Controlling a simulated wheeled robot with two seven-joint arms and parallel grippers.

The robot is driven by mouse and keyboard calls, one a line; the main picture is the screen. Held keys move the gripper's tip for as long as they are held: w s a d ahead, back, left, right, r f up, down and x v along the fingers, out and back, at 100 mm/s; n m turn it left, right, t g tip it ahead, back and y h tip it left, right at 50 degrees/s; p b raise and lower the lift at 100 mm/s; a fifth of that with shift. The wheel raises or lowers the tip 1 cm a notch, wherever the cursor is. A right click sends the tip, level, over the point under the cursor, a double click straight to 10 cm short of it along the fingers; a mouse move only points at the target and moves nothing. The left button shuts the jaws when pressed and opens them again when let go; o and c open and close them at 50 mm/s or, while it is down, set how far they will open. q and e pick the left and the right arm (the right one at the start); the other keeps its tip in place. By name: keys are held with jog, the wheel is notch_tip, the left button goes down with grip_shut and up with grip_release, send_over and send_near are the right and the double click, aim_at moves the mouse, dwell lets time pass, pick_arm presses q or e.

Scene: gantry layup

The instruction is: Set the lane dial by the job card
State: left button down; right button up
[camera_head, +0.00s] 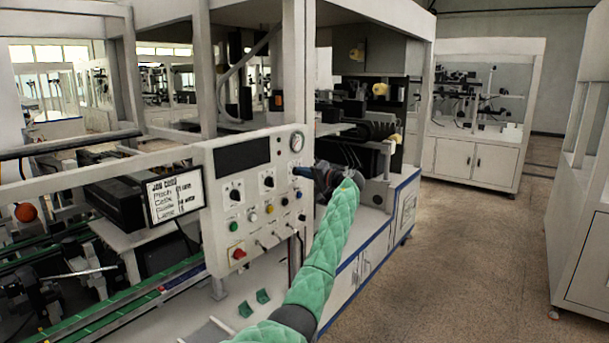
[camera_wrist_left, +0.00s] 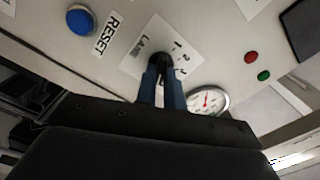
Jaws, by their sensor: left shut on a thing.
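My left gripper (camera_head: 299,171) reaches the right side of the white control panel (camera_head: 222,161) from the right, below the round gauge. In the left wrist view its blue fingers (camera_wrist_left: 162,72) are shut on the dark knob of the lane dial (camera_wrist_left: 161,57). The dial's white plate reads LANE with the numbers 1, 2 and 3. The fingers cover much of the knob, so I cannot tell which number it points to. The job card (camera_head: 174,195) hangs left of the panel; its lower lines, including the lane line, are too blurred to read surely. My right gripper is not in view.
The gauge (camera_head: 297,141) sits close to the fingers, also in the left wrist view (camera_wrist_left: 209,102). A blue RESET button (camera_wrist_left: 80,20) is near the dial. Other knobs (camera_head: 234,195) and a red button (camera_head: 238,254) are on the panel. Floor at right is clear.

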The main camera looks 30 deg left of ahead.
pick_arm(q)
jog(key=m, duration=0.5)
jog(key=shift+f+m, duration=0.2)
jog(key=shift+m, duration=0.1)
jog(key=c, duration=1.5)
grip_release()
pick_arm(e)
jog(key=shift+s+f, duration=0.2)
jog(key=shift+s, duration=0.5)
pick_arm(q)
jog(key=shift+d, duration=0.15)
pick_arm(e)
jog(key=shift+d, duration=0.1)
